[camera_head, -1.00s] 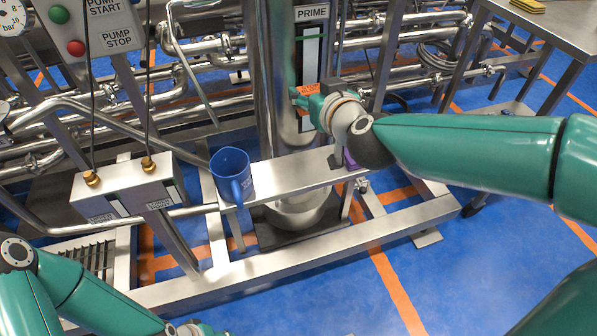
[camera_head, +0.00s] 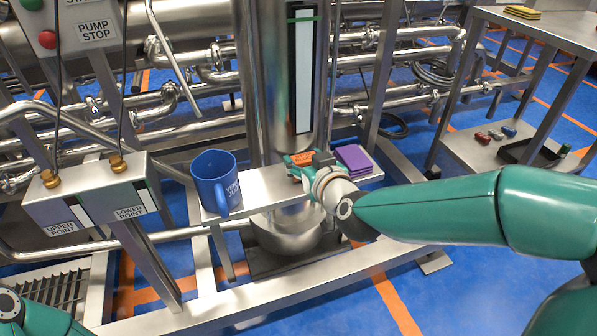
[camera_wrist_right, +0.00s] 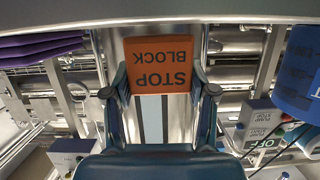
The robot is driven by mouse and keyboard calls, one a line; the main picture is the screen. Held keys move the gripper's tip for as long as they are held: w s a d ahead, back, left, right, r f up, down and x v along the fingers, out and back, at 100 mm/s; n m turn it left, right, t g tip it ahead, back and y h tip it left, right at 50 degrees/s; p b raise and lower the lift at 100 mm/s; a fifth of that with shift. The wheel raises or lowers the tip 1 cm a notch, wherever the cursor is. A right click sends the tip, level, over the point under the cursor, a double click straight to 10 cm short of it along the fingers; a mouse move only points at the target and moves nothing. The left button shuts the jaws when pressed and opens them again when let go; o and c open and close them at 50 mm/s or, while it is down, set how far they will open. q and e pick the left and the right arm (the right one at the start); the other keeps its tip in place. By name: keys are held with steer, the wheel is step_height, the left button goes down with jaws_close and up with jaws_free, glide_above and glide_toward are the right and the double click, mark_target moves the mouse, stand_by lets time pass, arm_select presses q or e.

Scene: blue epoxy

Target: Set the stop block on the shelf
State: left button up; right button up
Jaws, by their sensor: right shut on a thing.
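The orange stop block (camera_wrist_right: 158,68), with its dark lettering, is held between the fingertips of my right gripper (camera_wrist_right: 160,90). The wrist view shows it upside down. In the head view the block (camera_head: 300,158) is partly hidden by my right gripper (camera_head: 303,165). It is at the steel shelf (camera_head: 262,187), between the blue mug and the purple pad. The shelf also shows as a grey band in the wrist view (camera_wrist_right: 100,12). I cannot tell whether the block touches the shelf. My left gripper is out of view.
A blue mug (camera_head: 214,180) stands at the shelf's left end, and a purple folded pad (camera_head: 353,158) lies at its right end. A vertical steel column (camera_head: 270,70) rises behind. A label box (camera_head: 88,195) is at the left. A side bench (camera_head: 540,25) is at the right.

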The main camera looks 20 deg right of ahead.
steer(key=shift+f, duration=0.4)
steer(key=shift+f, duration=0.15)
steer(key=o, duration=1.2)
steer(key=shift+c, duration=0.2)
